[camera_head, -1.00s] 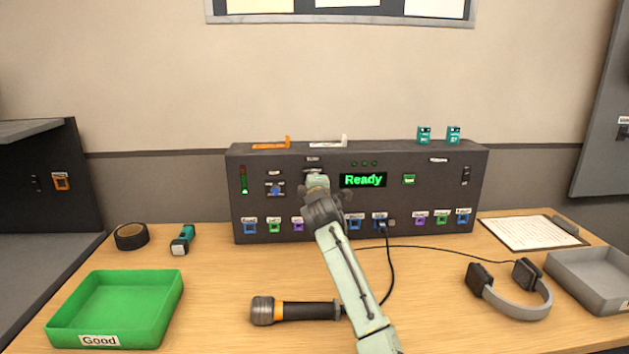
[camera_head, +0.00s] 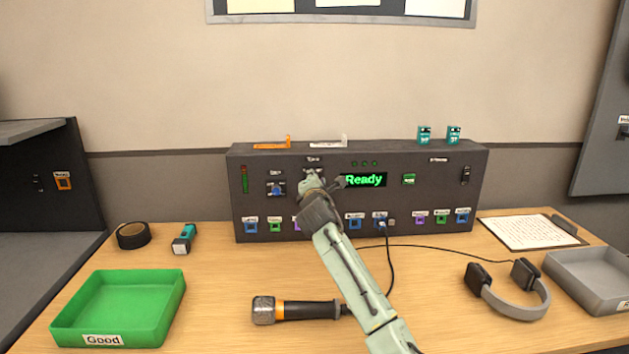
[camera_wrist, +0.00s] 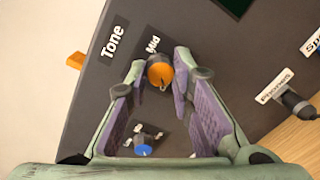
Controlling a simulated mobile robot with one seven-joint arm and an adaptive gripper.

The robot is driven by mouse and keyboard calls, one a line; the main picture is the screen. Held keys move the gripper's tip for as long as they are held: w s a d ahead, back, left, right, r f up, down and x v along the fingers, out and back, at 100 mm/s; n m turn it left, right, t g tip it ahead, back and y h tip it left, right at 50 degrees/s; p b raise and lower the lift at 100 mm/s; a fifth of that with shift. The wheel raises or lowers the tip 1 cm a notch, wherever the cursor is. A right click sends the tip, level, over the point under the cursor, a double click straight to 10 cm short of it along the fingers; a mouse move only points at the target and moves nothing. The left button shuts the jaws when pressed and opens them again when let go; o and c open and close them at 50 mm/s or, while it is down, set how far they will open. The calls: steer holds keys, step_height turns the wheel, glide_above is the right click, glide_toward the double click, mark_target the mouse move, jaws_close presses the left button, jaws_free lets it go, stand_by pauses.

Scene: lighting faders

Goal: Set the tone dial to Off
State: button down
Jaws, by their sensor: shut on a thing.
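The tone dial (camera_wrist: 159,73) is an orange round knob on the dark console, near the labels "Tone" and "Mid" in the wrist view. A small pale mark shows at its lower edge; I cannot tell its exact setting. My gripper (camera_wrist: 160,70) is shut on the dial, with one fingertip on each side of it. In the head view my gripper (camera_head: 311,180) is against the console front, left of the green "Ready" display (camera_head: 364,180), and hides the dial. I cannot read an "Off" mark in either view.
A blue knob (camera_wrist: 143,150) sits on the panel between my fingers' bases in the wrist view. The console (camera_head: 400,152) has several coloured sockets along its bottom. A microphone (camera_head: 295,310), green tray (camera_head: 118,300) and headphones (camera_head: 515,290) lie on the table.

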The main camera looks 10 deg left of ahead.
stand_by(0.3)
steer(key=c, duration=1.4)
jaws_free()
steer(key=v, duration=1.2)
